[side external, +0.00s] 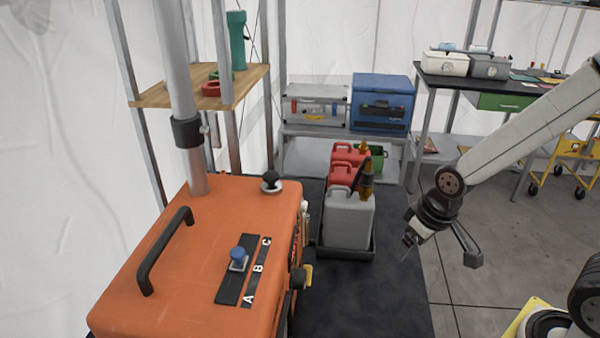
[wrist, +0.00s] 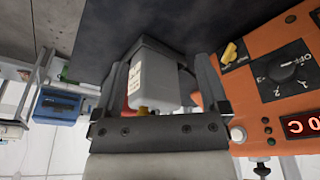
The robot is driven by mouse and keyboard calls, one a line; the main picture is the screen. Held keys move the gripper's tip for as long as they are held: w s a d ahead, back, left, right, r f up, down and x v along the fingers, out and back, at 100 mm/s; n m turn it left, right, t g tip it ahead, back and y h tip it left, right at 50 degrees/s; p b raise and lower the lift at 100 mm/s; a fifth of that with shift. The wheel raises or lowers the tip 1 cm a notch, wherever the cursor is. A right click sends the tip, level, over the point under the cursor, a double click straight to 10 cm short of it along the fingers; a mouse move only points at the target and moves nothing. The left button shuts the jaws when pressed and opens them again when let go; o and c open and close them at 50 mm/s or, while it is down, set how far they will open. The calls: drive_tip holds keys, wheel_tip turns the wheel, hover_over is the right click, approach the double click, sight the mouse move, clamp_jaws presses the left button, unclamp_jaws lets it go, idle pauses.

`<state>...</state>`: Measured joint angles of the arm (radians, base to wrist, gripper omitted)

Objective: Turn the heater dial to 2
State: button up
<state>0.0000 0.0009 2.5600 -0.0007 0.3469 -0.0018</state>
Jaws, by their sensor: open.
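The orange heater (side external: 190,235) stands at the left in the side view, its front panel turned away from that camera. In the wrist view the panel of the heater (wrist: 300,145) fills the right side, upside down. It carries a black heater dial (wrist: 287,68) on a black plate with OFF and number marks; I cannot tell which mark the dial points at. My gripper (side external: 406,246) is open and empty, in the air to the right of the heater. Its two fingers (wrist: 161,86) show in the wrist view, apart from the dial, which lies to their right.
A grey jerry can (side external: 348,222) stands in a black tray (side external: 345,254) between heater and arm, with red cans (side external: 341,175) behind it. A yellow knob (wrist: 229,52) sits beside the dial plate, and a red display (wrist: 304,125) is on the panel. Shelves stand behind.

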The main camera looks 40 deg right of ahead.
drive_tip(key=w+f+n+t, duration=0.3)
drive_tip(key=w+f+n, duration=0.1)
drive_tip(key=w+n, duration=0.1)
drive_tip(key=n+t+y, duration=0.8)
drive_tip(key=n+y, duration=0.4)
drive_tip(key=n, duration=0.4)
approach(300, 279)
drive_tip(key=shift+w+d+f, duration=0.4)
drive_tip(key=shift+w+f, duration=0.1)
drive_tip(key=shift+f, duration=0.25)
drive_tip(key=x, duration=0.8)
drive_tip(key=shift+d, duration=0.1)
